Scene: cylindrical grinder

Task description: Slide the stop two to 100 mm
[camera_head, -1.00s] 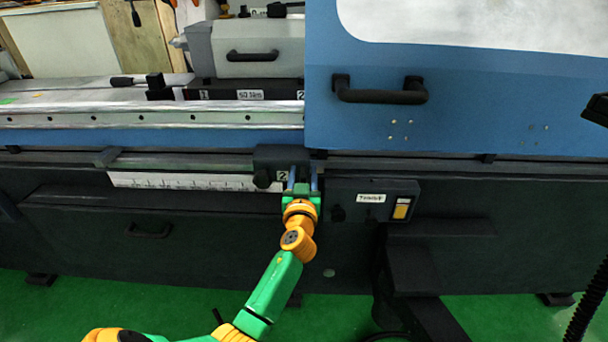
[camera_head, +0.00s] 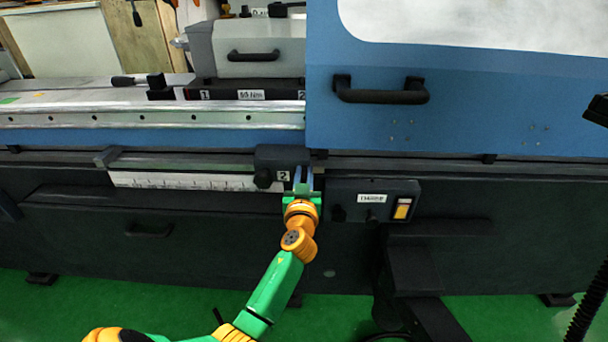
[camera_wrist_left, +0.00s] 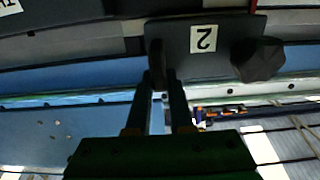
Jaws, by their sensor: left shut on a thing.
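Stop two is a dark block (camera_head: 283,158) with a white label "2" on the rail at the front of the machine. It also shows upside down in the left wrist view (camera_wrist_left: 225,62), with a dark knob beside the label. The white scale (camera_head: 190,182) runs left from beneath the stop; its numbers are too small to read. My left gripper (camera_head: 303,180) is at the stop's right end, just right of the label. In the left wrist view its fingers (camera_wrist_left: 161,82) are shut on a thin dark tab of the stop. My right gripper is not in view.
A control box (camera_head: 374,200) with a yellow switch is close to the right of my left gripper. A blue cover (camera_head: 450,95) is above right.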

